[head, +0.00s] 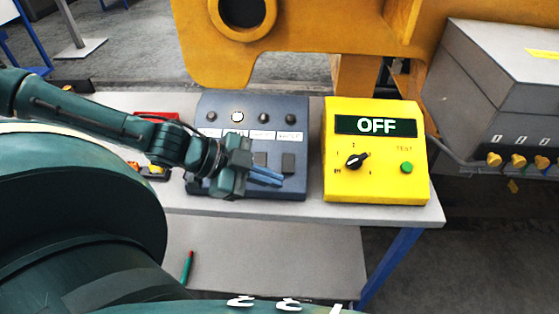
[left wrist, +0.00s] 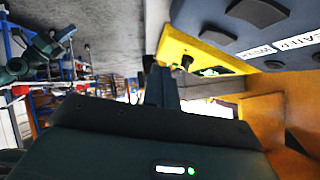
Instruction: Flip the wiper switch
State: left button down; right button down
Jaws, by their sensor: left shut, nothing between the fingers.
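The blue-grey switch panel (head: 255,107) stands on the table with a row of round lamps, labels and dark rocker switches. The second lamp from the left (head: 237,117) is lit white. My left gripper (head: 268,177) is shut and empty, low in front of the panel. It hides the left switches; the rightmost rocker (head: 288,163) is clear. Whether it touches a switch I cannot tell. My right gripper (left wrist: 64,34) is small and dark in the left wrist view.
A yellow box (head: 375,190) reading OFF, with a black knob and green button, stands right of the panel. A red item (head: 157,115) is partly hidden behind my left arm. A large yellow casting (head: 330,40) rises behind the table. A green-red pen-like item (head: 187,268) lies below.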

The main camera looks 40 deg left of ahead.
aim_at(293, 171)
pick_arm(q)
jog(key=a+r+y, duration=0.2)
jog(key=a+r, duration=0.4)
jog(key=r, duration=0.1)
jog(key=shift+s+p, duration=0.3)
jog(key=shift+s, duration=0.15)
pick_arm(e)
jog(key=shift+s+d, duration=0.15)
jog(key=shift+d, duration=0.1)
